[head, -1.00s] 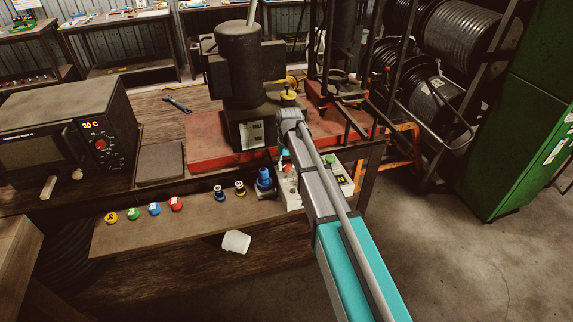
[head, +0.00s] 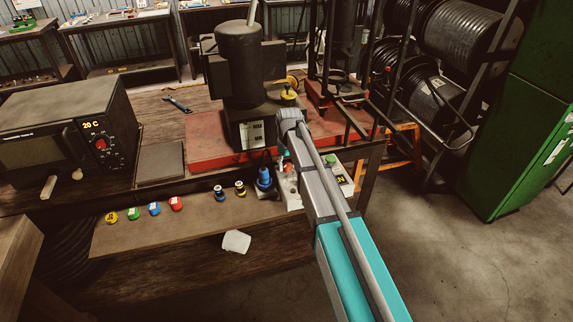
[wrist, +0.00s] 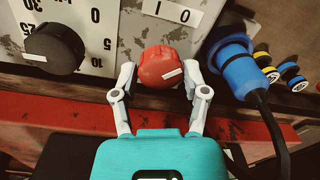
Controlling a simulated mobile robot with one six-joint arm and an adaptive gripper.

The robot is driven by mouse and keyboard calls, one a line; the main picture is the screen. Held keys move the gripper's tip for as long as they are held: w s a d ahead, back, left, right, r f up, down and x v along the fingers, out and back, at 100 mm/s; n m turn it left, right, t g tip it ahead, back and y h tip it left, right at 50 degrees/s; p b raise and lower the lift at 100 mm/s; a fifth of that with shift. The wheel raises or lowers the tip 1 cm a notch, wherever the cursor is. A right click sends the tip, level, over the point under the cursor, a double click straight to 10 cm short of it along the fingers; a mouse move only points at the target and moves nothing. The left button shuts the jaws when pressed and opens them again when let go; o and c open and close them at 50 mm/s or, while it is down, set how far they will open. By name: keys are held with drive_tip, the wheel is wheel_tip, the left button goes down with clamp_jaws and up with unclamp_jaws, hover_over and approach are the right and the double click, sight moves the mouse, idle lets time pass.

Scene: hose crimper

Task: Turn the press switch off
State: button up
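The press switch is a red rotary knob (wrist: 160,66) with a short white mark, under a white plate (wrist: 173,11) marked 1 and 0. In the wrist view the knob sits between the two fingertips of my gripper (wrist: 160,78). The fingers are at its left and right sides and appear to touch it. The white mark is tilted, its right end higher. In the head view my gripper (head: 285,154) is at the switch area in front of the press (head: 240,60), and my arm hides much of it.
Left of the knob is a black dial (wrist: 54,48) with a number scale. Right of it is a blue plug (wrist: 231,66) with a black cable close to my right finger. Colored caps (head: 155,208) lie on the bench shelf. A white cup (head: 236,241) lies tipped over.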

drive_tip(key=shift+o, duration=1.3)
drive_tip(key=shift+m, duration=0.4)
